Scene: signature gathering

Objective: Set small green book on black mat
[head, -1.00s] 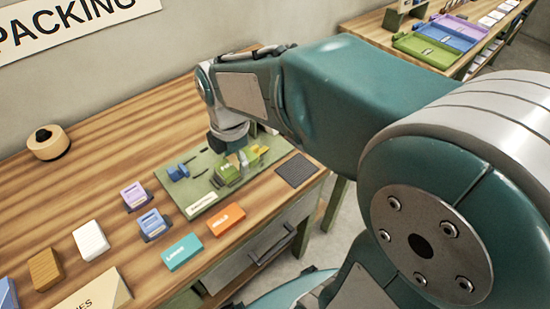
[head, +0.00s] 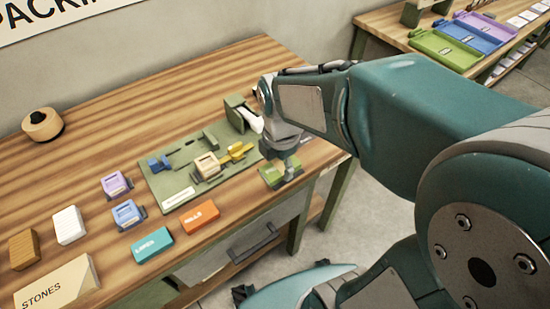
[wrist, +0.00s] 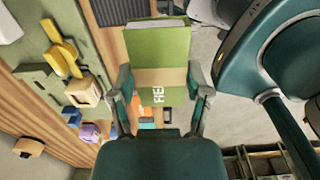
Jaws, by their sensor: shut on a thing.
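The small green book (wrist: 158,45), with a tan band and partly visible white lettering, is shut between the two fingers of my gripper (wrist: 163,95). In the head view, the book (head: 270,177) and my gripper (head: 281,168) are at the right end of the wooden table. The black mat (wrist: 122,10) shows in the wrist view as a dark gridded patch at the top, beyond and left of the book. In the head view I cannot make out the mat; the book and gripper cover that area. I cannot tell the book's height above it.
A green board (head: 160,182) left of my gripper carries a yellow item (head: 236,154), a wooden block (head: 207,166) and a blue item. Orange (head: 200,216) and teal (head: 152,245) boxes lie near the front edge. The table's right edge is close to the book.

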